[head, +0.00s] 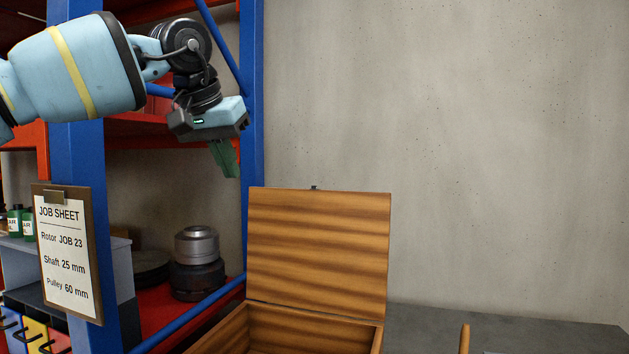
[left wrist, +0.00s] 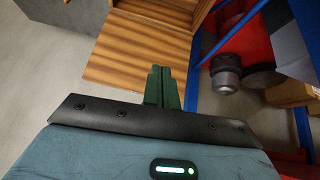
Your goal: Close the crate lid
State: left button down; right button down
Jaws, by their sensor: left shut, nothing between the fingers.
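The wooden crate (head: 230,335) stands at the bottom middle of the head view, its lower part cut off by the frame. Its striped wooden lid (head: 318,250) is open and stands nearly upright at the back edge, with a small dark catch on its top edge. My left gripper (head: 226,162) is above and to the left of the lid's top left corner, pointing down, shut and empty. In the left wrist view the shut green fingers (left wrist: 162,88) show in front of the lid (left wrist: 140,55), apparently apart from it. My right gripper is not in view.
A blue and red shelf rack (head: 85,150) stands at the left, close to my left arm. It holds a grey metal part (head: 197,245). A job sheet clipboard (head: 68,255) hangs on its post. A grey worktop (head: 500,332) right of the crate looks mostly clear.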

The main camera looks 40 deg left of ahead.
aim_at(314, 249)
jog(key=i+j, duration=0.15)
jog(key=i, duration=0.2)
jog(key=i+j, duration=0.2)
jog(key=i, duration=0.2)
jog(key=i+j, duration=0.15)
jog(key=i, duration=0.2)
